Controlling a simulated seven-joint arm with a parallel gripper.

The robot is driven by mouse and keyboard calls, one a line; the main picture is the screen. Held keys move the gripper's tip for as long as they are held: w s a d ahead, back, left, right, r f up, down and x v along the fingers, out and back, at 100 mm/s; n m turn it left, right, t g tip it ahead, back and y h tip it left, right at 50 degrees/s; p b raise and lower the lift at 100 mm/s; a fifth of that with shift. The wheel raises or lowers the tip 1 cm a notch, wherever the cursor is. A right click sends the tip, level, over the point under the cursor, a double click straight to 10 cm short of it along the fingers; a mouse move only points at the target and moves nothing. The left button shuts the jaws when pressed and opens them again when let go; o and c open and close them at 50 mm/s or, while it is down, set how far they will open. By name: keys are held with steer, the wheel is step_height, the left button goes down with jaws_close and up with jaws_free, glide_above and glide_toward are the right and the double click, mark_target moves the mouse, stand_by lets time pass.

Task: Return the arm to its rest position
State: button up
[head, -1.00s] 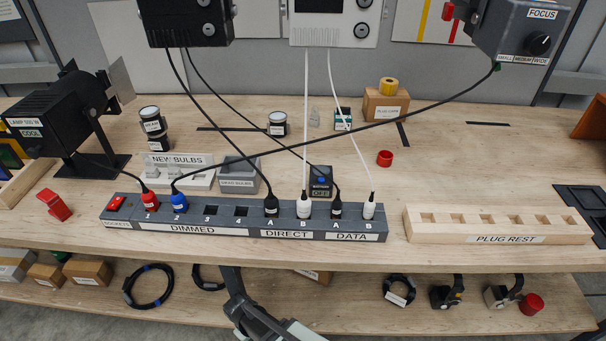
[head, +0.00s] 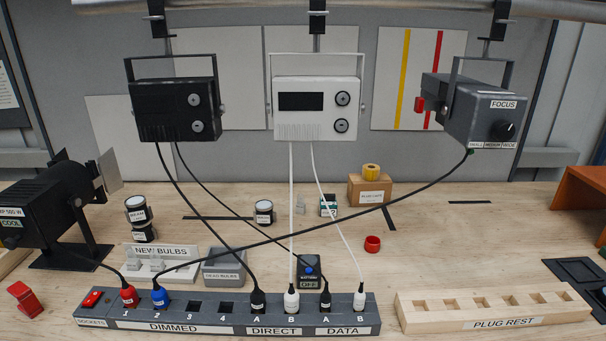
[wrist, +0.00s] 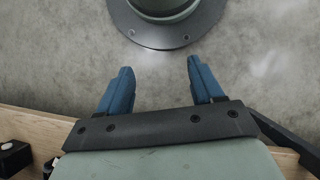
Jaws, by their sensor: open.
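My gripper (wrist: 158,88) shows in the wrist view with its two blue fingers apart and nothing between them. Below the fingers is a grey concrete floor with a round dark base plate, likely mine, at the top. The gripper and arm are out of the head view. In the head view the socket strip (head: 225,329) stands on the bench with a red plug (head: 129,296) in socket 1 and a blue plug (head: 160,297) in socket 2. Sockets 3 and 4 are empty. The DIRECT and DATA sockets hold two black and two white plugs.
The wooden plug rest (head: 485,323) is empty at the right. A black lamp (head: 45,208) stands at the left. Three fixtures hang at the back, including a white one (head: 316,108). Cables cross over the bench. A wooden edge (wrist: 40,125) lies beside my gripper in the wrist view.

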steer(key=s+d+m+g+y, duration=0.1)
steer(key=s+d+m, duration=0.1)
steer(key=s+d, duration=0.4)
steer(key=shift+d+f+m+y, duration=0.15)
steer(key=shift+f+m+y, duration=0.05)
steer(key=shift+m+y, duration=0.1)
stand_by(0.6)
